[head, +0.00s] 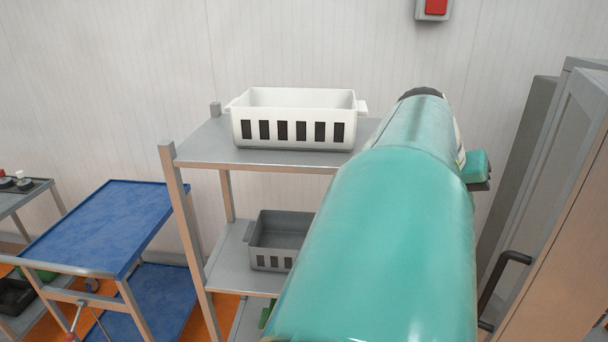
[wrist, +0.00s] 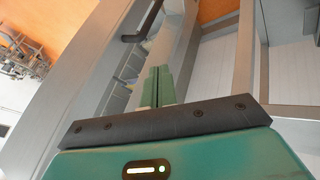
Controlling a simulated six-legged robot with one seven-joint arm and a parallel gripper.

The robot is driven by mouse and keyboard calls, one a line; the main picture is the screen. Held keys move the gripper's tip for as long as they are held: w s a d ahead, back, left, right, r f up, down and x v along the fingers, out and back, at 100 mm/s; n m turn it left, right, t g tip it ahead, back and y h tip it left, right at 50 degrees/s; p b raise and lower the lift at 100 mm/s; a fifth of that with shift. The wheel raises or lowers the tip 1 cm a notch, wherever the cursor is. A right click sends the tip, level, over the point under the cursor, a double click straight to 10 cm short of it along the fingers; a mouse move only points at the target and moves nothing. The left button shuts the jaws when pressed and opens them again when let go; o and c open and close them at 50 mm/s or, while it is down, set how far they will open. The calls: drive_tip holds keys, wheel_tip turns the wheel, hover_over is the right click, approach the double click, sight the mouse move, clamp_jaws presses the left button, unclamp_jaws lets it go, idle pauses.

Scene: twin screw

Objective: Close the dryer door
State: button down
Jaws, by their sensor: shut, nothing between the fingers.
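A tall grey metal cabinet with a framed door (head: 562,215) stands at the right edge of the head view; I take it for the dryer. A black bar handle (head: 492,292) is on the door's lower part. In the wrist view a black handle (wrist: 146,22) shows at the top, on a grey frame beyond my fingers. My gripper (wrist: 158,72) is shut and empty, its green fingers together. The fingers look apart from the handle. In the head view my teal arm hides the fingers. How far the door stands open is unclear.
A grey metal shelf rack (head: 200,150) holds a white basket (head: 295,120) on top and a grey basket (head: 278,240) below. A blue-topped cart (head: 100,225) stands left of it. A red-buttoned box (head: 433,8) is on the wall. Orange floor shows between the furniture.

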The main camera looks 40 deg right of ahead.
drive_tip(key=s+m, duration=0.1)
drive_tip(key=s, duration=0.2)
drive_tip(key=g, duration=0.1)
approach(530, 260)
drive_tip(key=shift+m, duration=0.3)
drive_tip(key=f, duration=0.1)
drive_tip(key=w+d+f, duration=0.1)
drive_tip(key=f, duration=0.1)
drive_tip(key=d+f, duration=0.1)
drive_tip(key=shift+w+f, duration=0.2)
drive_tip(key=shift+w, duration=0.2)
drive_tip(key=shift+s+d+r, duration=0.1)
drive_tip(key=shift+s+d, duration=0.05)
drive_tip(key=shift+s, duration=0.4)
drive_tip(key=shift+s+d, duration=0.2)
drive_tip(key=shift+s, duration=0.4)
drive_tip(key=shift+s+d, duration=0.3)
drive_tip(key=shift+s, duration=0.3)
